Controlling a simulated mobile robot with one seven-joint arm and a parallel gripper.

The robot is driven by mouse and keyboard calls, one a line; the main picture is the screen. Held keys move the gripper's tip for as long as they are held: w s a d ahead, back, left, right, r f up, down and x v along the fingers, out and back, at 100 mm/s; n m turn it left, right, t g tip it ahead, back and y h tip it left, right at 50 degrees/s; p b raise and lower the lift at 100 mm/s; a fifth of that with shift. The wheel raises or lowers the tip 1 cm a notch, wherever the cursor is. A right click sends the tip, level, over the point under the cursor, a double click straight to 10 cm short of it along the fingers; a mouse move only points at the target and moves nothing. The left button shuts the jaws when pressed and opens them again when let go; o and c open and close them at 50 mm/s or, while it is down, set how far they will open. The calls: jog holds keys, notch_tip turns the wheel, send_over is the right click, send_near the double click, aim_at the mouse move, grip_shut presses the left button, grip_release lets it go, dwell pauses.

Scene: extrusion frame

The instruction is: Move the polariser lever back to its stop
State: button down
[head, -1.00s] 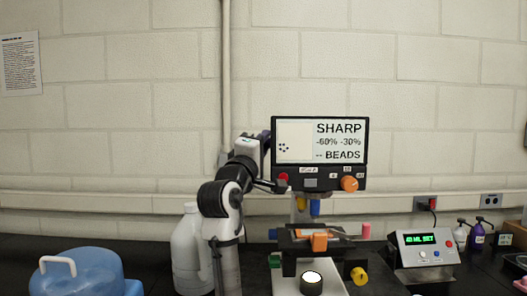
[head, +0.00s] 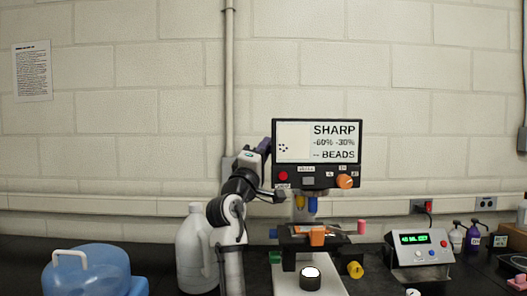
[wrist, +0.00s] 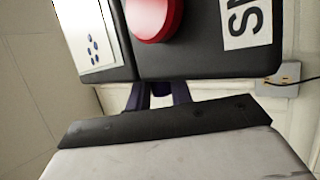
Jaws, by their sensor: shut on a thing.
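My gripper (head: 265,147) has purple fingers and is at the left edge of the microscope's screen housing (head: 316,121), partly behind it. In the wrist view its fingers (wrist: 160,97) show between the black housing and my dark gripper body. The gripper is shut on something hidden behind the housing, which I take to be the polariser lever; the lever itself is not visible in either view. The red button (head: 283,175) on the housing also shows close by in the wrist view (wrist: 152,16).
The screen reads SHARP, -60% -30%, BEADS. An orange knob (head: 344,181) is at the housing's lower right. The microscope stage (head: 300,243) is below. A white jug (head: 192,250) and a blue container (head: 85,278) stand left; a control box (head: 420,254) stands right.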

jog(key=shift+w+d+f, duration=0.1)
jog(key=shift+d, duration=0.25)
jog(key=c, duration=1.4)
grip_release()
jog(key=shift+o, duration=0.7)
jog(key=shift+w+d+f, duration=0.1)
jog(key=shift+d, duration=0.05)
jog(key=shift+s+a, duration=0.25)
jog(key=shift+a, duration=0.05)
jog(key=b+v, duration=0.5)
jog(key=v, duration=0.8)
jog(key=shift+s+d+f, duration=0.1)
